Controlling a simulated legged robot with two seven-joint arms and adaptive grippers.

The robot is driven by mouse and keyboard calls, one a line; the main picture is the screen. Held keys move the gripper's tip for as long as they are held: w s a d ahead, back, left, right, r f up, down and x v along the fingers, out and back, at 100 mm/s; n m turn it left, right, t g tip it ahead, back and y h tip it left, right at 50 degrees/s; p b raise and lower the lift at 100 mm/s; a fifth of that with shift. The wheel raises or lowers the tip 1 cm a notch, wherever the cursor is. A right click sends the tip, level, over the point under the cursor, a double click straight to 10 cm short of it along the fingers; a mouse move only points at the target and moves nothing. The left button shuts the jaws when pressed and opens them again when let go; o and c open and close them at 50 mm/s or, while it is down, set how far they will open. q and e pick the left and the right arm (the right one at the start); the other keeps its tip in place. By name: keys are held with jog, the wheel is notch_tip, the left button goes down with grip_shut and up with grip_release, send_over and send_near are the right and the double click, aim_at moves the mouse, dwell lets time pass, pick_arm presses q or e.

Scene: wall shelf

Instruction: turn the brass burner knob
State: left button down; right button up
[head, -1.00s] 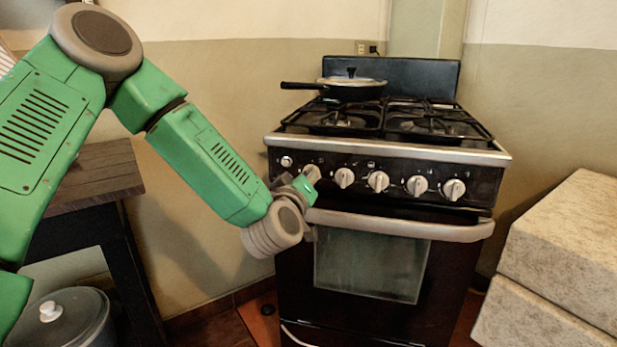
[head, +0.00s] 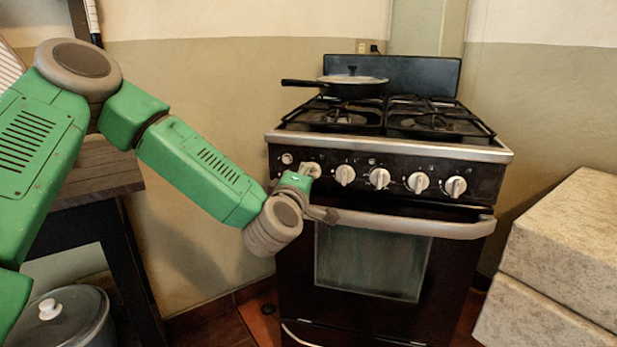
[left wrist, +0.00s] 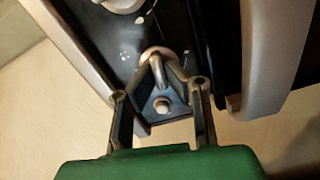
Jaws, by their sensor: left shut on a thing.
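The stove's front panel (head: 398,163) carries a row of pale knobs. The leftmost big knob (head: 311,169) looks slightly yellowish and is the one my left gripper (head: 304,174) holds; its brass colour is hard to confirm. In the left wrist view, the gripper's two fingers (left wrist: 160,66) close together on this knob (left wrist: 157,52), whose round base shows beyond the fingertips. The fingers hide most of its grip. My right gripper is out of view.
The oven handle (head: 400,224) runs just below the panel, close under my left wrist. A lidded pan (head: 352,90) stands on the burners. A dark wooden table (head: 105,170) is at the left, and stone-like blocks (head: 565,250) stand at the right.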

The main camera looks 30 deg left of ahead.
pick_arm(q)
jog(key=shift+a+f, duration=0.1)
jog(key=shift+f, duration=0.1)
dwell(0.3)
jog(key=c, duration=1.6)
grip_release()
jog(key=shift+a, duration=0.1)
jog(key=shift+s+r, duration=0.1)
jog(key=shift+n, duration=0.3)
jog(key=v, duration=1.1)
jog(key=shift+s, duration=0.35)
grip_shut()
